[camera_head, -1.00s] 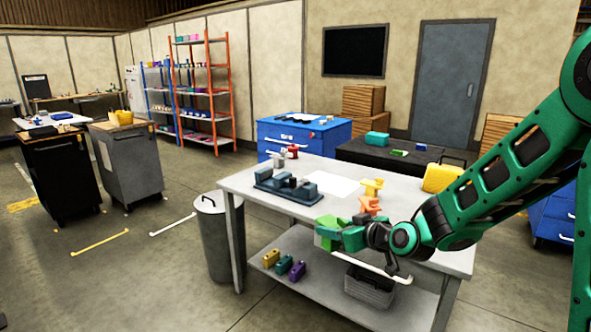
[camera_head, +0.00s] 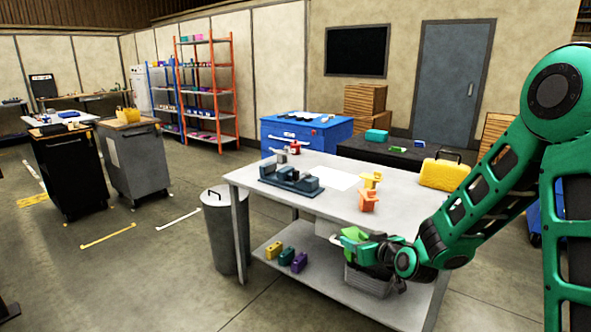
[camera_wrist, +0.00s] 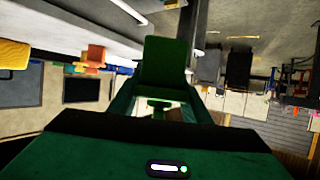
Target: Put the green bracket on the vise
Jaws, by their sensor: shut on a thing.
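My gripper (camera_head: 362,247) is shut on the green bracket (camera_head: 354,233), which is tilted. It holds the bracket beside the front edge of the white table, lower than the tabletop. In the wrist view the dark green bracket (camera_wrist: 165,68) stands between the fingers; its lower part is partly hidden by the gripper body. The blue-grey vise (camera_head: 291,179) sits on the left part of the tabletop, apart from my gripper, and its jaws are small in view.
The white table (camera_head: 262,187) also bears a white sheet (camera_head: 330,178), yellow and orange brackets (camera_head: 368,200) and a red item (camera_head: 295,148). Below are a grey basket (camera_head: 368,283) and several small blocks (camera_head: 286,255) on the shelf. A bin (camera_head: 222,235) stands at the left.

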